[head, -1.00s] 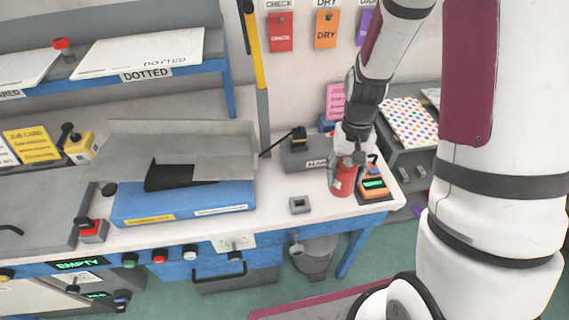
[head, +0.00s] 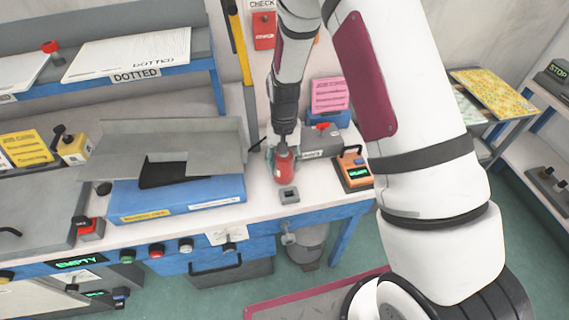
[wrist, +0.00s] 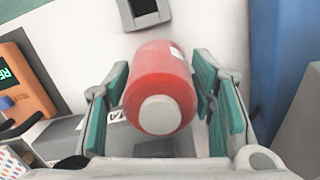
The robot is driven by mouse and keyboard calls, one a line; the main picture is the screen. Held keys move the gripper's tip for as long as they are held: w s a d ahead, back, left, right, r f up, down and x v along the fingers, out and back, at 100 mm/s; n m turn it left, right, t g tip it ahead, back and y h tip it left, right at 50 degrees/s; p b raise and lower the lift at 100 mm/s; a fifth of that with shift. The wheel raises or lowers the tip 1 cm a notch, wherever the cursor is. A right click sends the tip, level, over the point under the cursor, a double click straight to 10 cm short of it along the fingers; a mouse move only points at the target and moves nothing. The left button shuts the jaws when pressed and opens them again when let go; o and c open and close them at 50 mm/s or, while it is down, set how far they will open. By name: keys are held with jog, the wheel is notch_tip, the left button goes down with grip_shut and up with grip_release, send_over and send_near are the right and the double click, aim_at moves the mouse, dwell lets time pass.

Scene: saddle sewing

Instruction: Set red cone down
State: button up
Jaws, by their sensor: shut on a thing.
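The red cone (head: 284,163) is a red, rounded piece in the head view, upright over the right part of the bench. In the wrist view the red cone (wrist: 160,90) shows its pale round end toward the camera. My gripper (head: 279,152) is shut on it, with one teal finger pad on each side in the wrist view (wrist: 162,88). I cannot tell whether its base touches the bench top. A small grey square holder (head: 289,195) stands on the bench just in front of the cone.
A blue machine with a grey sloped cover (head: 180,195) stands close on the left. An orange device with a green display (head: 354,170) stands to the right, and a grey box (head: 322,142) behind. Bare bench top lies around the square holder.

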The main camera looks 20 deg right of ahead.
jog(key=shift+f, duration=0.25)
jog(key=shift+f, duration=0.1)
jog(key=o, duration=1.3)
